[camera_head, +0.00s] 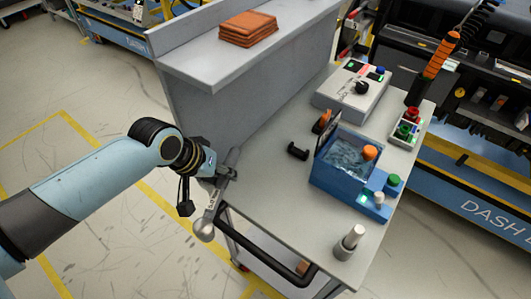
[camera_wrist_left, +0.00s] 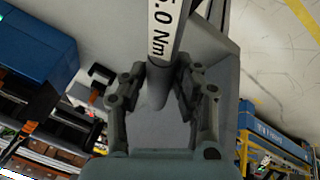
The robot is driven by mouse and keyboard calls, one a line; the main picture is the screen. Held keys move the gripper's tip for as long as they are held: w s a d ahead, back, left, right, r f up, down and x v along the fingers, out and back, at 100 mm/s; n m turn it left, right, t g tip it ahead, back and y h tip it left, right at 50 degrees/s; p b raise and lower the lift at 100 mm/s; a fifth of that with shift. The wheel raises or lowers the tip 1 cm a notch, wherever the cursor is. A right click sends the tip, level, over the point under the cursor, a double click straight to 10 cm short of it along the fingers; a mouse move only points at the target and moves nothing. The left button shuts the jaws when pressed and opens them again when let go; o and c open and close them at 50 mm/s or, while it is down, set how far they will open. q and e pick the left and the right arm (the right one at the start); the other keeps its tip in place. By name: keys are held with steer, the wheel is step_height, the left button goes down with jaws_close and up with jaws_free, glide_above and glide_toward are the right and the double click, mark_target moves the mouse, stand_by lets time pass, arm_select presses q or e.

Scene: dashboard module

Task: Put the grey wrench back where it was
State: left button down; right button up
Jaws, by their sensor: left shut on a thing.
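The grey wrench (camera_head: 208,218) is in my left gripper (camera_head: 222,174), over the front left corner of the grey workbench (camera_head: 262,195). Its round end hangs out past the bench edge and its grey handle points up and right. In the left wrist view, the wrench (camera_wrist_left: 163,30) shows a white label with "Nm" print, and its handle passes between the fingers of the left gripper (camera_wrist_left: 158,82). The fingers hide part of the handle. I cannot tell whether the wrench touches the bench top. My right gripper is not in view.
A black holder (camera_head: 297,151) stands mid-bench. A blue box (camera_head: 345,180), a grey control box (camera_head: 352,92), a red-and-green button box (camera_head: 405,130) and a silver cylinder (camera_head: 349,243) stand to the right. Orange cloths (camera_head: 247,28) lie on the raised shelf (camera_head: 205,55).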

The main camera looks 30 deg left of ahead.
arm_select(q)
steer(key=w, duration=0.1)
steer(key=w+d, duration=0.1)
steer(key=w, duration=0.3)
steer(key=shift+w+d+r, duration=0.1)
steer(key=shift+w+d, duration=0.15)
steer(key=shift+d, duration=0.1)
steer(key=w+b, duration=0.1)
steer(key=w, duration=0.1)
steer(key=w+d+b, duration=0.1)
steer(key=w+b, duration=0.1)
steer(key=w+d+b, duration=0.1)
steer(key=w+b, duration=0.1)
steer(key=w, duration=0.1)
steer(key=shift+d+f, duration=0.1)
steer(key=shift+f, duration=0.25)
steer(key=shift+w+r+b, duration=0.1)
steer(key=shift+w+b, duration=0.2)
step_height(320, 180, down, 4)
steer(key=b, duration=0.4)
steer(key=shift+r+b, duration=0.25)
steer(key=shift+b, duration=0.05)
steer(key=shift+r, duration=0.15)
steer(key=c, duration=1)
jaws_free()
steer(key=shift+s, duration=0.1)
